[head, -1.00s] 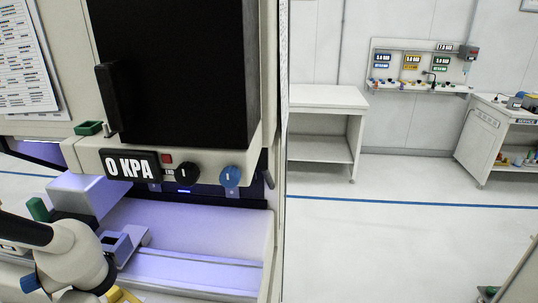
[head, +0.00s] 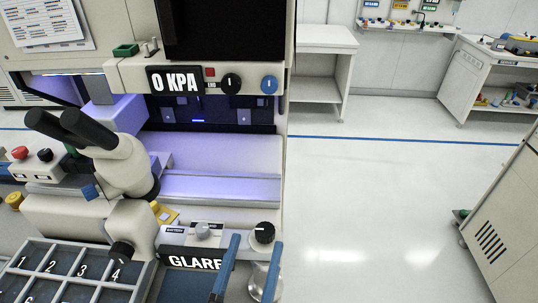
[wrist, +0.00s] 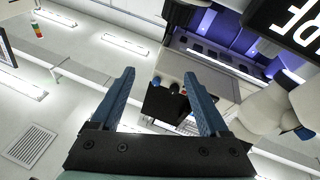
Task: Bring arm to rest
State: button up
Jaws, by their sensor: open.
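My gripper (head: 257,241) shows at the bottom of the head view, its two blue fingers pointing up in the picture beside the GLARE label. In the wrist view the gripper (wrist: 158,72) is open, with its blue fingers wide apart and nothing held between them. The fingers overlap the front of the bonder bench in the head view; whether they touch it I cannot tell. The rest of my arm is out of the head view.
The bonder's microscope (head: 125,165), numbered tray (head: 42,250), GLARE label (head: 192,262) and black knob (head: 262,232) crowd the left. A grey cabinet (head: 505,225) stands at right. Open white floor (head: 375,210) lies between. A white table (head: 325,40) stands behind.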

jog(key=w+d+r+n+t+y, duration=0.2)
jog(key=w+r+y, duration=0.1)
jog(key=r, duration=0.7)
jog(key=w+d+r+n+t+y, duration=0.1)
jog(key=w+r+n+y, duration=0.15)
jog(key=r, duration=0.85)
jog(key=s+r+m+t, duration=0.1)
jog(key=s+r, duration=0.3)
jog(key=r, duration=0.8)
jog(key=s+r+m+t, duration=0.2)
jog(key=s+r+m, duration=0.1)
jog(key=r, duration=0.8)
jog(key=shift+s+r, duration=0.4)
jog(key=shift+s, duration=0.35)
